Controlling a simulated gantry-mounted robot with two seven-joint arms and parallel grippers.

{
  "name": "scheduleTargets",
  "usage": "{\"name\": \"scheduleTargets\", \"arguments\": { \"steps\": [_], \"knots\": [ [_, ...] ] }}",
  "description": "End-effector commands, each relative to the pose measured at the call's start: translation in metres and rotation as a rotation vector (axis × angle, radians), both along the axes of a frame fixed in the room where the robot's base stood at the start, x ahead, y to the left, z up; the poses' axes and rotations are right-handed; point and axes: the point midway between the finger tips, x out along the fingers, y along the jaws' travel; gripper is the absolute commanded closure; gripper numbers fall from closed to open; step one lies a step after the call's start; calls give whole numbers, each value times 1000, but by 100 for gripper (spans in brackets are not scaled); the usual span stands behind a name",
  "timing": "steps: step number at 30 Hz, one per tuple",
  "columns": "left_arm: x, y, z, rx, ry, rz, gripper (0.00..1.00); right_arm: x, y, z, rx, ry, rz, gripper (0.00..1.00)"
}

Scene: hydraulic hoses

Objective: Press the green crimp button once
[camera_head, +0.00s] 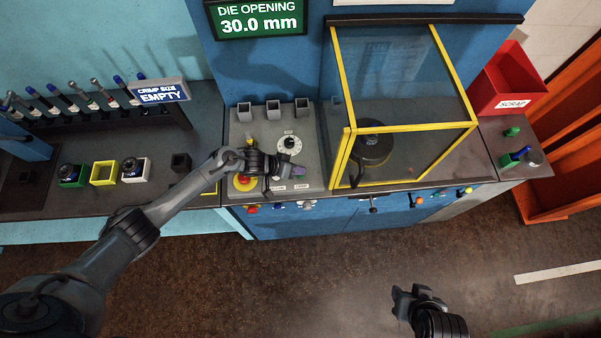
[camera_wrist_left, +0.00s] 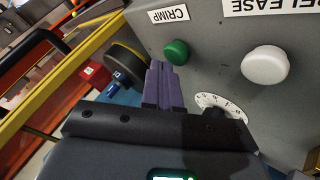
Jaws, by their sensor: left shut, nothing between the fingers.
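The green crimp button (camera_wrist_left: 176,52) is a round cap on the grey panel, beside the CRIMP label (camera_wrist_left: 168,15) in the left wrist view. My left gripper (camera_wrist_left: 161,70) has its purple fingers shut and empty, with the tips beside the button in that view. I cannot tell whether they touch it. In the head view my left gripper (camera_head: 297,171) is over the front of the control panel (camera_head: 240,130), and the button is hidden there. My right gripper (camera_head: 405,295) hangs over the floor, away from the machine; its jaw state is unclear.
A white RELEASE button (camera_wrist_left: 265,65) and a white dial (camera_head: 289,144) are close by on the panel. A red stop button on yellow (camera_head: 243,183) lies left of the gripper. A yellow-framed clear guard (camera_head: 400,128) stands to the right.

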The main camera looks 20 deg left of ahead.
Motion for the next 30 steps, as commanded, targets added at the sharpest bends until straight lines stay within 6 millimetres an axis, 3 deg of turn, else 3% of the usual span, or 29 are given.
{"name": "scheduleTargets", "arguments": {
  "steps": [30],
  "knots": [
    [0,0,-10,1,1,0,100,0,1,-5,7,0,-4,57]
  ]
}}
